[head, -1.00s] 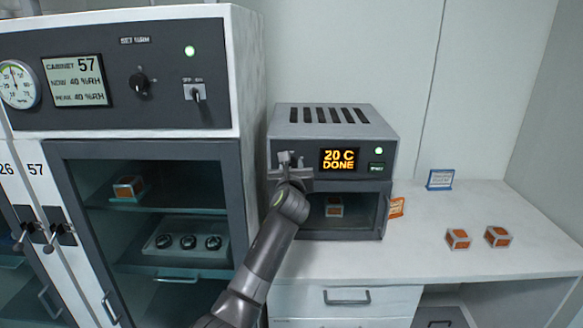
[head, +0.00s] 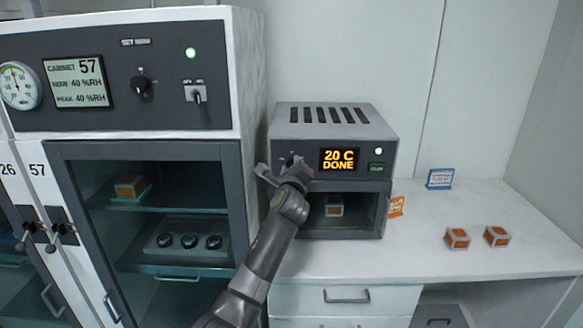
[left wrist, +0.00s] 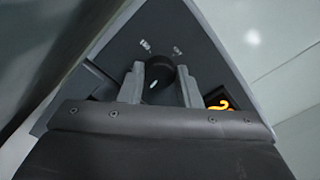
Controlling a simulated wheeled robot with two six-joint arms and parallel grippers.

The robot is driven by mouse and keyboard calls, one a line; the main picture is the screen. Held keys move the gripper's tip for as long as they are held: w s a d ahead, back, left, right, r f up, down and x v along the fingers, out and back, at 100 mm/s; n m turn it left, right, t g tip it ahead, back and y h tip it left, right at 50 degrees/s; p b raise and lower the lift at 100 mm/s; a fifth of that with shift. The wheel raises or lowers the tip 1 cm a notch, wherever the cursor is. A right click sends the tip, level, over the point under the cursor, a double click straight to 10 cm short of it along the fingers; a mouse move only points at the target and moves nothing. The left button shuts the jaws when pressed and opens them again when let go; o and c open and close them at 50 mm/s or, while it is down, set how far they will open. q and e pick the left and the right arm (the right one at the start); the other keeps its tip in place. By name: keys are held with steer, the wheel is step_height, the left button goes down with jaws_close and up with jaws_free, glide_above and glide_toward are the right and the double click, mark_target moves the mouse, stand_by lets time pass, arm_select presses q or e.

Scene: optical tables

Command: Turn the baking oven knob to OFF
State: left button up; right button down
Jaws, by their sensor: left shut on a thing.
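The baking oven (head: 335,115) is a grey box on the white bench, with a display reading "20 C DONE". Its dark round knob (left wrist: 160,72) has a white mark, seen on its lower part in the left wrist view. My left gripper (head: 287,163) is at the left of the oven's front panel and covers most of the knob in the head view. In the left wrist view its two fingers (left wrist: 159,80) are closed on either side of the knob. The labels around the knob are too small to read. My right gripper is not in view.
A tall cabinet (head: 243,110) stands close on the left. Small signs (head: 440,179) (head: 396,207) stand on the bench.

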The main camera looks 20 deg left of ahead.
arm_select(q)
steer(key=shift+d+f+n+b, duration=0.1)
steer(key=shift+n+b, duration=3.4)
steer(key=shift+n, duration=5.05)
steer(key=shift+f+n+b, duration=0.1)
steer(key=shift+n+b, duration=3.35)
steer(key=shift+n, duration=5.1)
steer(key=shift+r, duration=0.1)
steer(key=o, duration=1)
steer(key=shift+c, duration=0.2)
